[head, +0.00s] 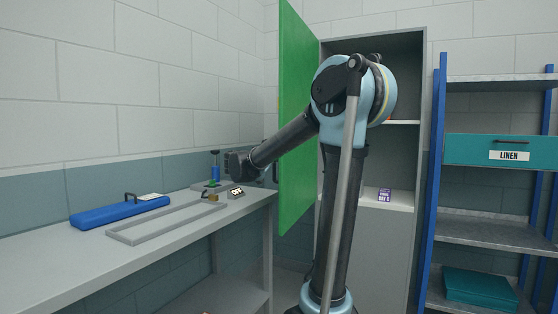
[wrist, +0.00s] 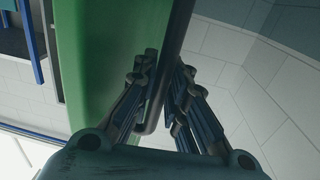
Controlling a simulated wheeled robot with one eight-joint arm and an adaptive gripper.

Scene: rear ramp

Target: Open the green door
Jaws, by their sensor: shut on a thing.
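The green door (head: 298,120) stands swung open on the left side of a tall grey cabinet (head: 400,240). In the wrist view the door (wrist: 95,60) fills the left and middle. A long dark bar handle (wrist: 173,40) runs along its face. My gripper (wrist: 166,78) has its fingers on either side of this handle and is shut on it. In the head view my arm reaches left past the door's edge. The gripper is hard to make out there, and part of the cabinet is hidden behind my arm.
A grey bench (head: 165,245) at the left holds a blue case (head: 120,211), a shallow grey frame (head: 165,222) and small items near the door. Right of the cabinet is a blue-post shelf rack (head: 485,231) with a teal LINEN drawer (head: 475,150). A purple-labelled item (head: 384,195) is inside the cabinet.

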